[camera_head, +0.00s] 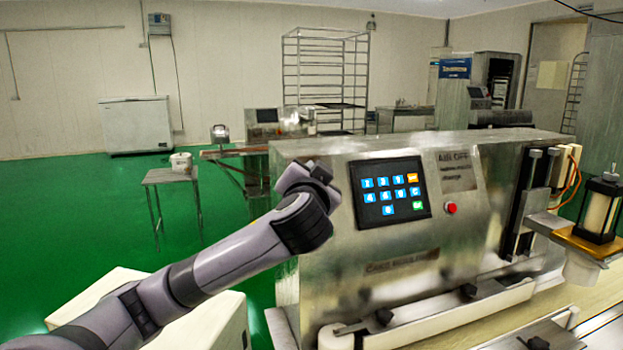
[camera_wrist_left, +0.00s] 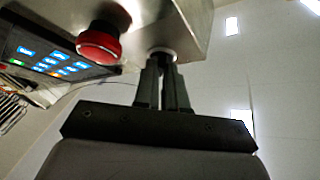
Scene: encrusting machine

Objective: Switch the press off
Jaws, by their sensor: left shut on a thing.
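The press (camera_head: 400,260) is a big steel machine with a lit keypad screen (camera_head: 390,193) on its front. My left gripper (camera_head: 308,177) is at the machine's left front corner in the head view; its fingertips are hidden there. In the left wrist view my left gripper (camera_wrist_left: 163,72) is shut on a small round knob (camera_wrist_left: 161,53) with a pale rim, on the steel face. A large red mushroom button (camera_wrist_left: 100,42) sits left of the fingers, apart from them. The keypad also shows in the left wrist view (camera_wrist_left: 55,58). My right gripper is not in view.
A small metal table (camera_head: 171,175) and a wire rack (camera_head: 325,75) stand behind. Green floor (camera_head: 60,210) is clear at left. A pale box (camera_head: 205,325) stands below my left arm.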

